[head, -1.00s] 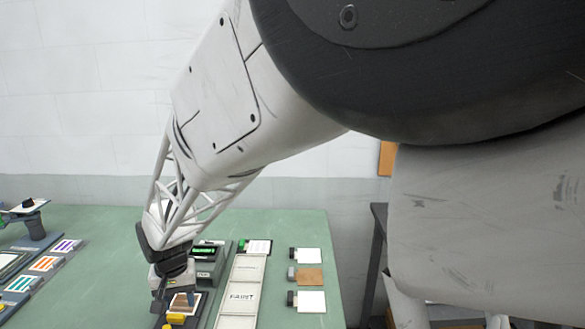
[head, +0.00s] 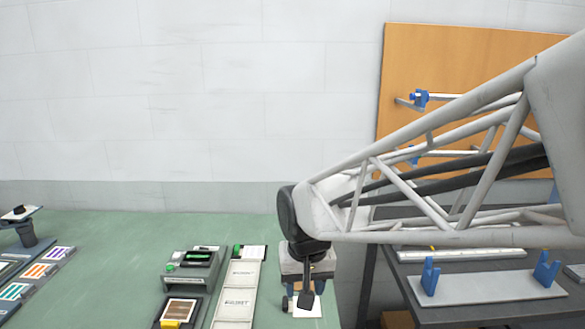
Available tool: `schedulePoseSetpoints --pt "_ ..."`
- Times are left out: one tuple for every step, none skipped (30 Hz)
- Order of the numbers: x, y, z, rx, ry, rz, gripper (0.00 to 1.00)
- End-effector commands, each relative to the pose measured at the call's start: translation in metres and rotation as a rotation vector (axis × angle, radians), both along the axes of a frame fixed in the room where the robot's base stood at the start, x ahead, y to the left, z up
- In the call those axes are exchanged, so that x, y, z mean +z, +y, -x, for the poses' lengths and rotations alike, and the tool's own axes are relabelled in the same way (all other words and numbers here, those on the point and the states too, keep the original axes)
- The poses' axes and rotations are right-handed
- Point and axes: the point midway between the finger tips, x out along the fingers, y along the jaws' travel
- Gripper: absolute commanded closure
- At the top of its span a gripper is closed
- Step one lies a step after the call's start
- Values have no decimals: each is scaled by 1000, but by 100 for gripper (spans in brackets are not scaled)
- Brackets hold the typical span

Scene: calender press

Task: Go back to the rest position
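My gripper (head: 297,301) hangs pointing down at the right edge of the green table (head: 120,250), in the head view. It is over the column of small cards, of which a white one (head: 313,308) shows behind and beside the fingers; the others are hidden. The fingers are small and partly overlapped, so their opening is not clear, and I see nothing clearly held. The grey press (head: 193,266) stands to the left of the gripper, apart from it.
A pale labelled strip (head: 241,278) lies between press and gripper. A framed brown card (head: 180,309) with a yellow block (head: 171,324) lies in front of the press. Coloured striped cards (head: 38,270) are at the left. A dark bench (head: 440,268) with blue brackets (head: 430,277) stands right.

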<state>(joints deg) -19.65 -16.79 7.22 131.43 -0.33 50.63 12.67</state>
Motion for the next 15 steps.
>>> schedulePoseSetpoints --pt "4 -14 7 -12 -9 -1 52" --pt "5 -22 12 -18 -12 -1 52" --pt "8 -31 18 -25 -17 -1 52" --pt "9 -38 22 -30 -20 0 52" --pt "11 -45 27 -35 -24 -1 52" --pt "12 -54 34 -42 -29 0 52" --pt "14 -61 38 -48 -34 0 52" --pt "15 -67 43 -53 -38 1 52" --pt "15 -76 50 -59 -42 1 52" --pt "17 -82 55 -65 -47 2 52" --pt "17 -88 61 -70 -50 3 52" --pt "18 -96 68 -77 -55 3 52" --pt "18 -101 74 -82 -58 4 52" --pt "18 -107 79 -87 -61 6 52" --pt "19 -114 87 -94 -66 7 52"
